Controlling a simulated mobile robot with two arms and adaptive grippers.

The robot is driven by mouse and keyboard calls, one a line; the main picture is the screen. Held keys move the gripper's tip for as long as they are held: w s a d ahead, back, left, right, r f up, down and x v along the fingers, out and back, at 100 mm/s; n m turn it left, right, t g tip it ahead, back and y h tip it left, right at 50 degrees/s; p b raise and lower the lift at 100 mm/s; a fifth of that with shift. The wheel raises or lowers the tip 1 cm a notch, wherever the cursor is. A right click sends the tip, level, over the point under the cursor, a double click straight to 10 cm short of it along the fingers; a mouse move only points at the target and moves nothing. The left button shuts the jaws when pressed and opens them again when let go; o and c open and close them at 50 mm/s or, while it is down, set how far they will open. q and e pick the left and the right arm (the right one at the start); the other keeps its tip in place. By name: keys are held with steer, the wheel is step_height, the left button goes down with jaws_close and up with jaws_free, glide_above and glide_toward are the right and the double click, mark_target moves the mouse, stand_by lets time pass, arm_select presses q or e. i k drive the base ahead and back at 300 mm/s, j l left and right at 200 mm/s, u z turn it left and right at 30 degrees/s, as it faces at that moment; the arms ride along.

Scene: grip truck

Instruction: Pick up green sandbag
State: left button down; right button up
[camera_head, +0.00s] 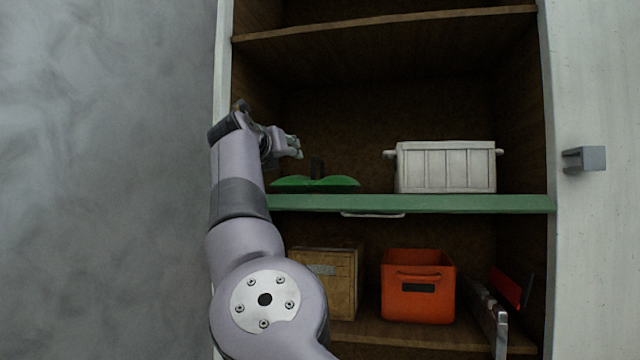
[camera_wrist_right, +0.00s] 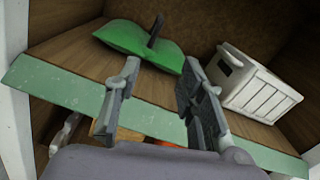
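The green sandbag (camera_head: 290,183) lies flat on the middle shelf at the left, with a dark strap or handle standing up from its middle. It also shows in the right wrist view (camera_wrist_right: 130,38), beyond and slightly left of my fingers. My right gripper (camera_wrist_right: 160,67) is open, with nothing between its fingers, and apart from the sandbag. In the head view what appears to be my right arm rises at left, and its gripper (camera_head: 290,146) is above the sandbag's left end. My left gripper is not in view.
A white crate (camera_head: 445,168) stands right of the sandbag, with bare shelf between them. The green shelf edge (camera_head: 450,204) runs across the front. Below are a wooden box (camera_head: 335,285) and an orange bin (camera_head: 418,300). Cabinet side walls bound the space.

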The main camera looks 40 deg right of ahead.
mark_target(296, 184)
steer(key=i+l+z, duration=0.15)
steer(key=i+l, duration=0.65)
steer(key=l, duration=0.15)
